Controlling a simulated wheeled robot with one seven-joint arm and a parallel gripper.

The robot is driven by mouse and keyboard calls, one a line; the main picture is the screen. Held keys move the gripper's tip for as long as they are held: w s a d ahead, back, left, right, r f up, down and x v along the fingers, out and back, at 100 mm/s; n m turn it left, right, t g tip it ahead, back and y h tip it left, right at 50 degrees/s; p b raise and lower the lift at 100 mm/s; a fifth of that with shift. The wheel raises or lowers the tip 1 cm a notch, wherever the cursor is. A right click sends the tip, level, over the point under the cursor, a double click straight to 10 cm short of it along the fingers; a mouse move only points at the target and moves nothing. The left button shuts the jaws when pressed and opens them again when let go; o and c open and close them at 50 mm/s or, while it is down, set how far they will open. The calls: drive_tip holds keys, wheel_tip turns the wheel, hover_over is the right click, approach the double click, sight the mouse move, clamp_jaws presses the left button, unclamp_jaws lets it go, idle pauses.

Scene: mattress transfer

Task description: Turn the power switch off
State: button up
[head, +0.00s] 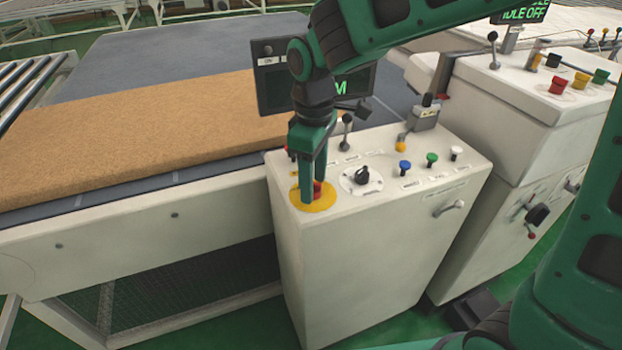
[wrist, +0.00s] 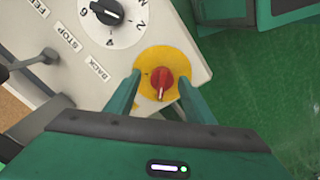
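The power switch appears to be a red rotary knob (head: 318,187) on a round yellow plate (head: 314,205), at the near left corner of the white control box (head: 350,250). In the wrist view the red knob (wrist: 162,83) has a raised grip with a pale mark pointing toward the bottom of the picture. My gripper (head: 312,192) points down over it. In the wrist view the gripper (wrist: 160,80) is open, one finger on each side of the knob, with yellow plate showing in the gaps. In the head view the fingers partly hide the knob.
A black selector dial (head: 362,179) sits close by, with blue (head: 405,165), green (head: 432,158) and white buttons to its right. Short levers and a display (head: 275,85) stand behind. A tan mattress slab (head: 150,130) lies on the conveyor at left.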

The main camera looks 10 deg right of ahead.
wheel_tip(320, 180, up, 11)
drive_tip(key=shift+f, duration=0.2)
idle(0.6)
drive_tip(key=s+d+f+m, duration=0.15)
drive_tip(key=d+m, duration=0.25)
drive_tip(key=d, duration=0.7)
drive_tip(key=s+d+f+m, duration=0.1)
drive_tip(key=s+d+m, duration=0.3)
drive_tip(key=d, duration=0.7)
drive_tip(key=s+d+f+m, duration=0.3)
drive_tip(key=s+d+m, duration=0.2)
drive_tip(key=s, duration=0.3)
drive_tip(key=s+d+f+m, duration=0.4)
drive_tip(key=s+d+m, duration=0.1)
drive_tip(key=s+d, duration=0.2)
drive_tip(key=shift+s+d+m, duration=0.35)
drive_tip(key=shift+d+m, duration=0.05)
